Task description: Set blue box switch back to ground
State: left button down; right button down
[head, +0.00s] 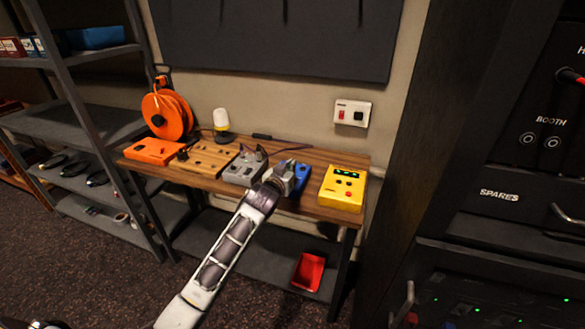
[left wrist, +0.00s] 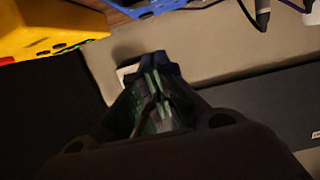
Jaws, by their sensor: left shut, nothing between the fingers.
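The blue box (head: 302,172) sits on the wooden desk, between a grey box and a yellow box. My left arm reaches up from the bottom of the head view, and my left gripper (head: 287,174) is in front of the blue box and covers much of it. Its switch cannot be made out, so its position is unclear. In the left wrist view my left gripper (left wrist: 156,88) is shut and empty, with its fingers together. Whether it touches the box cannot be told. My right gripper is in neither view.
The yellow box (head: 342,188) stands close on the right. The grey box (head: 245,167), a wooden box (head: 207,158) and an orange box (head: 153,151) stand to the left. An orange cable reel (head: 167,114) and a white-topped lamp (head: 221,120) are behind. A red tray (head: 308,271) is below.

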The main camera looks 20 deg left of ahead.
pick_arm(q)
jog(key=s+r, duration=0.2)
jog(key=s, duration=0.4)
jog(key=shift+s+r, duration=0.25)
jog(key=shift+s, duration=0.05)
jog(key=shift+a, duration=0.1)
jog(key=shift+f, duration=0.1)
dwell(0.3)
